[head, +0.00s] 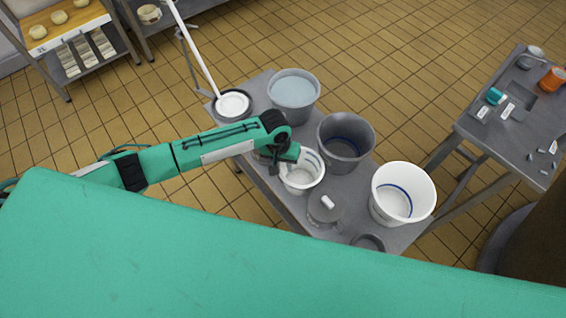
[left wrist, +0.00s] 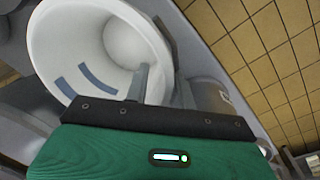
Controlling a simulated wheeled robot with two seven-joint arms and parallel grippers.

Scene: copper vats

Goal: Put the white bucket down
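A small white bucket (head: 303,184) with a blue band inside is at the near left part of the grey table (head: 262,180). My left gripper (head: 287,155) is at its far left rim. In the left wrist view the white bucket (left wrist: 112,72) fills the upper left, with one finger inside its mouth and a dark part outside the wall. The gripper looks shut on the rim. The bucket is about upright; whether its base touches the table is hard to tell. A larger white bucket (head: 402,198) stands at the table's right end. My right gripper is not in view.
The tabletop is crowded. A second table (head: 510,135) with small tools stands at right.

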